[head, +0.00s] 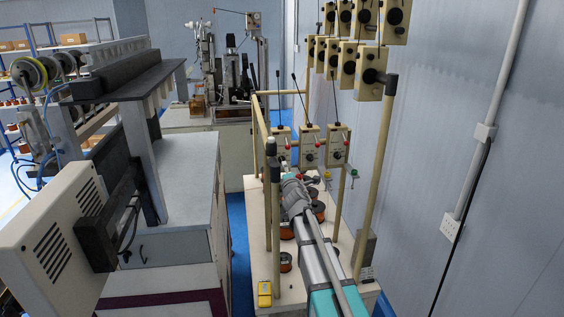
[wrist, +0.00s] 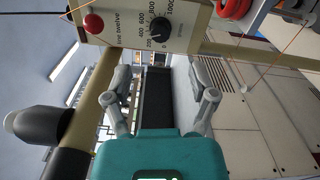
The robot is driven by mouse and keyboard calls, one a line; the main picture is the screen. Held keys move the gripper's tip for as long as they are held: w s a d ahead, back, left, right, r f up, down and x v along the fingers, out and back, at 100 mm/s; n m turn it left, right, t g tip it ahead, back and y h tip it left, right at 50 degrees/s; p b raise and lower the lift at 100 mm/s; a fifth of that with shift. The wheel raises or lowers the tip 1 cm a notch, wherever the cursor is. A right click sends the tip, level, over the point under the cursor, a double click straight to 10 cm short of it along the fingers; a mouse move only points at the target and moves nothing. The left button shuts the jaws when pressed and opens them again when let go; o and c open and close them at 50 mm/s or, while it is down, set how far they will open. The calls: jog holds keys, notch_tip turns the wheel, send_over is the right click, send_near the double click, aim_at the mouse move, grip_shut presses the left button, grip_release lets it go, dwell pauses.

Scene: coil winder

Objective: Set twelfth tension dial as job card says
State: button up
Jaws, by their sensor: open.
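In the wrist view a cream tension box marked "line twelve" (wrist: 120,22) spans the top. Its black round dial (wrist: 160,30) sits inside a printed scale with numbers from 200 to 1000. I cannot make out clearly where the dial's pointer stands. My gripper (wrist: 160,82) is open and empty, its two fingers spread below the box in the picture, apart from the dial. In the head view my gripper (head: 291,184) is small, below the lower row of three dial boxes (head: 309,146). I cannot read their labels there. No readable job card shows.
Cream posts of the rack (head: 376,180) stand close to my arm on the right; one post crosses the wrist view (wrist: 92,95). A red ball (wrist: 93,23) and thin orange wire lie near the box. Spools (head: 286,262) stand on the bench. A large grey machine (head: 180,180) stands left.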

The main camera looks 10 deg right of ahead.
aim_at(282, 160)
jog(key=shift+w, duration=0.1)
jog(key=w, duration=0.7)
jog(key=shift+w, duration=0.2)
dwell(0.4)
grip_shut()
